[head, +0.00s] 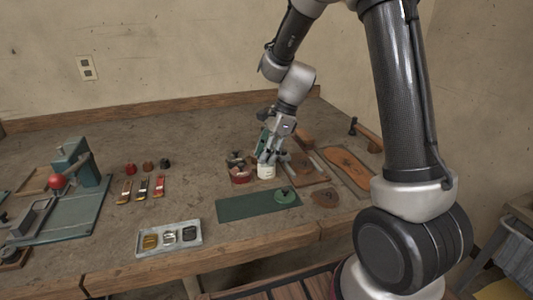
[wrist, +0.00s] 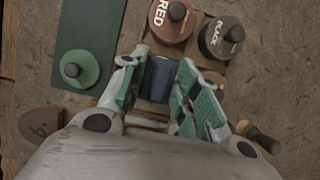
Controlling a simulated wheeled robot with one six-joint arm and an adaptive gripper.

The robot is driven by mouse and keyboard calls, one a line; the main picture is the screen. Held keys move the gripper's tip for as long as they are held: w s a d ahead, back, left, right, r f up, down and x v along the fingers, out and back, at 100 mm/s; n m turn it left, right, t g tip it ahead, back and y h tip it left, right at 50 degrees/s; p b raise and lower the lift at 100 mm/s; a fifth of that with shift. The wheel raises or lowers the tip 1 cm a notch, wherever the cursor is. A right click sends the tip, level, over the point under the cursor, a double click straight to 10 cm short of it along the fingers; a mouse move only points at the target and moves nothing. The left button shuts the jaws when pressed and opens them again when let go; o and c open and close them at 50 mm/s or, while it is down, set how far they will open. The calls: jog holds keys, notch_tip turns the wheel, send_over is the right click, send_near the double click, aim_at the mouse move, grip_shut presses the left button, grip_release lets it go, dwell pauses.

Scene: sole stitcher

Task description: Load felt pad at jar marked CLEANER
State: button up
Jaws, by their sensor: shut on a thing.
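My gripper (head: 268,156) reaches down over the small jars on the bench. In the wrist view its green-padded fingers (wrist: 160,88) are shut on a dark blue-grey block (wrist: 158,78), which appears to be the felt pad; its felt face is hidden. Whether the pad touches the jar cannot be told.
Jars marked RED (wrist: 172,18) and BLACK (wrist: 222,36) stand close by. A green mat (head: 240,206) bears a round green knobbed piece (head: 286,196). A grey tray (head: 150,250) with small parts and a green press (head: 75,165) are to the left.

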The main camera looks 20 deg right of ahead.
dwell(0.4)
jog(key=shift+r, duration=3.5)
jog(key=shift+s, duration=0.1)
